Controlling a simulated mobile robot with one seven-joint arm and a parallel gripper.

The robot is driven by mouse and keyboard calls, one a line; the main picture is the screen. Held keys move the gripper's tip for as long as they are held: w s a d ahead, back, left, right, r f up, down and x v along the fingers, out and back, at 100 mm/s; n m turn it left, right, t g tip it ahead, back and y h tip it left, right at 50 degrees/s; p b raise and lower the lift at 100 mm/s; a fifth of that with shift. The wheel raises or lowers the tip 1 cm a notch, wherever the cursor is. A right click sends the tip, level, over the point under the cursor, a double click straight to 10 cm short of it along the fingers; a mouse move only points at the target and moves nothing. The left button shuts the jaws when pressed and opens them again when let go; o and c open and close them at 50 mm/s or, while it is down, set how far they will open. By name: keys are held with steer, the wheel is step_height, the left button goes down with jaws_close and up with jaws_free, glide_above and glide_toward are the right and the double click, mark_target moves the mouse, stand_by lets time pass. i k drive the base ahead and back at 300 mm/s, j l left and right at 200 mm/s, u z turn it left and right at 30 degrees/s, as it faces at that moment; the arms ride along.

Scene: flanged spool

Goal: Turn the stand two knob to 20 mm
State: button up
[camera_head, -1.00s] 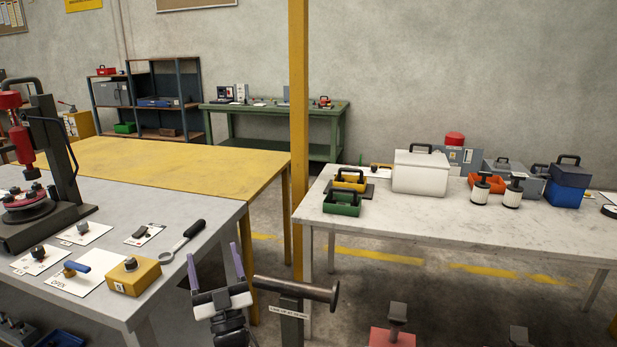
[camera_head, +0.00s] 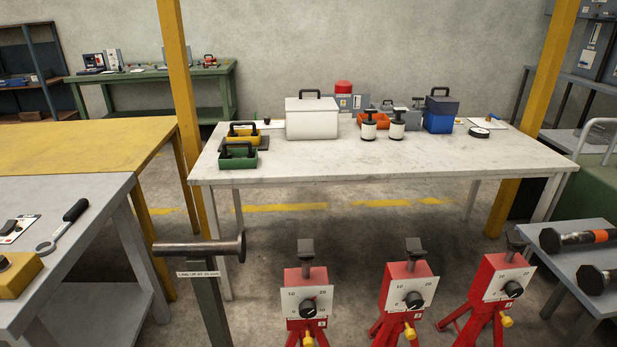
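Three red stands are in a row at the bottom of the head view: a left one (camera_head: 305,285), a middle one (camera_head: 405,288) and a right one (camera_head: 493,290). Each has a white plate marked 10 and 20, and a black knob: left (camera_head: 306,310), middle (camera_head: 413,300), right (camera_head: 512,289). The small number labels under the plates are too small to read surely, so I cannot tell from them which is stand two. The knobs' exact settings are not clear. A yellow handle sits below each plate. My gripper is not in view.
A flanged pipe (camera_head: 200,247) lies on a grey post with a "LINE UP AT" label, left of the stands. A white-topped table (camera_head: 400,165) stands behind. A grey bench (camera_head: 70,205) is at left; a low table with dark cylinders (camera_head: 585,265) is at right.

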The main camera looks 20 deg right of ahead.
mark_target(414, 301)
steer(key=z, duration=1.15)
